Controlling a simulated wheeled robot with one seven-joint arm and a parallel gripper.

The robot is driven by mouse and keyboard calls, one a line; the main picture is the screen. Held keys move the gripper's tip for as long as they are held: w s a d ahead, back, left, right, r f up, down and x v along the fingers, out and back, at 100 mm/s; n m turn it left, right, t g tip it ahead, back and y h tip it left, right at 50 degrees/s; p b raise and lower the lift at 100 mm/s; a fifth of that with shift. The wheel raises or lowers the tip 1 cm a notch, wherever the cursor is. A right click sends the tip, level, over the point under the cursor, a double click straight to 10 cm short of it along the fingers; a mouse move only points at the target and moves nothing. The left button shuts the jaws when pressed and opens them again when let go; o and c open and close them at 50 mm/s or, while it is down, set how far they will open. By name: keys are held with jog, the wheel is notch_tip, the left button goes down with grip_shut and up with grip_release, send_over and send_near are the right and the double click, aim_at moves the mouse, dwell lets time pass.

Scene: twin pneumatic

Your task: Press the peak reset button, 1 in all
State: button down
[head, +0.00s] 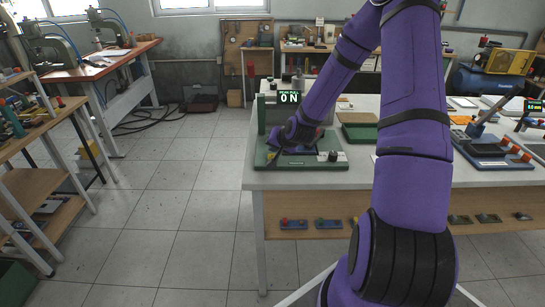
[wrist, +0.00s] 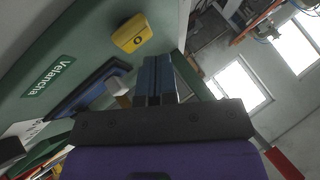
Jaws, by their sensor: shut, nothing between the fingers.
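A green test stand (head: 330,163) sits on the near left corner of the white table, with a display (head: 290,98) reading "0 N". In the wrist view its green body (wrist: 100,30) carries the name "Velancha" and a yellow button (wrist: 132,34) marked with a ring or zero. I cannot read a label saying peak reset. My gripper (wrist: 155,62) is shut and empty, its blue fingertips just below and right of the yellow button in the picture. I cannot tell the depth gap. In the head view my gripper is low over the stand's left part, its tips hard to make out.
A second device (head: 490,152) with a display stands at the right on the white table (head: 310,183). A shelf (head: 40,175) and a workbench (head: 105,65) stand at left. The tiled floor between is open.

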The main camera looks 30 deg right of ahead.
aim_at(273, 156)
jog(key=shift+r, duration=2.5)
jog(key=shift+s+a+r, duration=0.1)
jog(key=shift+a+r, duration=0.15)
jog(key=shift+r, duration=0.1)
jog(key=s+a+r+n+g+h, duration=0.1)
jog(key=s+a+r+n, duration=0.1)
jog(key=s+a+r, duration=0.4)
jog(key=s+a+r+n+g, duration=0.1)
jog(key=s+r+n, duration=0.1)
jog(key=s+r, duration=0.35)
jog(key=s+a+r+n+g+h, duration=0.1)
jog(key=s+a+r+n, duration=0.2)
jog(key=r, duration=0.5)
jog(key=s+a+r, duration=0.2)
jog(key=s+r, duration=0.2)
jog(key=s, duration=0.5)
jog(key=s+a+r+n+g+y, duration=0.1)
jog(key=s+a+r, duration=0.2)
jog(key=s, duration=0.7)
jog(key=shift+s+a+r+n+y, duration=0.2)
jog(key=shift+s+r+n+y, duration=0.1)
jog(key=shift+r, duration=0.25)
